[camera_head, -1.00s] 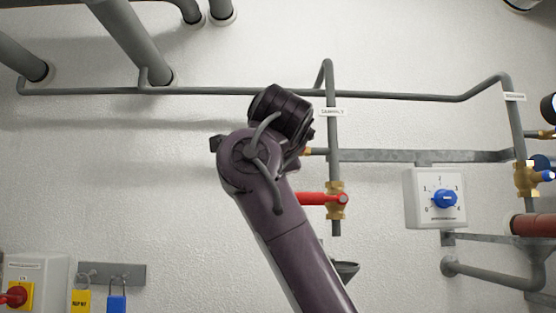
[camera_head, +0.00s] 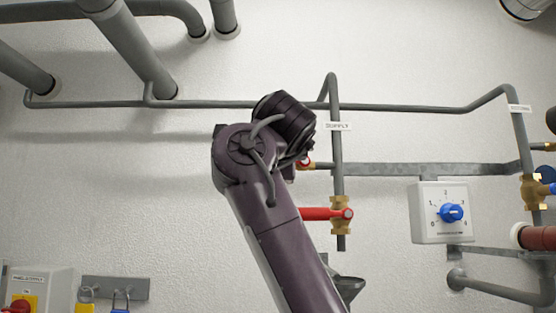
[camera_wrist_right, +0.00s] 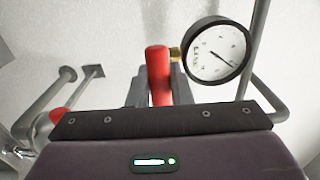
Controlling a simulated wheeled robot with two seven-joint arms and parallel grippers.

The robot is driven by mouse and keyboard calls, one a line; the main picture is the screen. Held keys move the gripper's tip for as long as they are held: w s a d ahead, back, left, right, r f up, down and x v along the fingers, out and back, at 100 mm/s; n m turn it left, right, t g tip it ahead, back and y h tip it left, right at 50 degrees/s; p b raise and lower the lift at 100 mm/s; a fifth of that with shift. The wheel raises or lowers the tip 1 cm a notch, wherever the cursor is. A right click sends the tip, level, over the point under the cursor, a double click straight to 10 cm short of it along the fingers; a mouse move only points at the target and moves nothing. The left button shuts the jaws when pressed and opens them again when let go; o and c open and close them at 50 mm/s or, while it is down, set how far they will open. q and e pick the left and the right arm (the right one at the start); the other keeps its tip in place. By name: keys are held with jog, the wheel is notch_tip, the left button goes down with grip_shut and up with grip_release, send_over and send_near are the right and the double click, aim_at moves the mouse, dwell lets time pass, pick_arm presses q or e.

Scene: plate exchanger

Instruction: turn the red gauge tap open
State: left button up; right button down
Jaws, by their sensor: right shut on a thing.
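The red handle of the gauge tap (camera_wrist_right: 158,75) stands upright in the right wrist view, between the two grey fingers of my right gripper (camera_wrist_right: 158,88). The gripper is shut on it. Beside it on the right is the round white-faced gauge (camera_wrist_right: 218,52) with a black rim, joined by a brass fitting (camera_wrist_right: 176,53). In the head view my right forearm and wrist hide the gauge and the gripper. Only a small red and brass part (camera_head: 305,163) shows at the wrist's right edge, by the horizontal pipe. My left gripper is not in view.
Another red lever (camera_head: 325,214) sits on a brass valve (camera_head: 341,215) below, close beside my forearm. The pipe labelled supply (camera_head: 336,126) runs above it. A dial box (camera_head: 440,213) with a blue knob is at right.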

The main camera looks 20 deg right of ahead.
jog(key=shift+r, duration=0.1)
jog(key=c, duration=1.3)
grip_release()
jog(key=b+v, duration=0.5)
jog(key=v, duration=0.2)
jog(key=shift+s, duration=0.35)
jog(key=shift+a, duration=0.1)
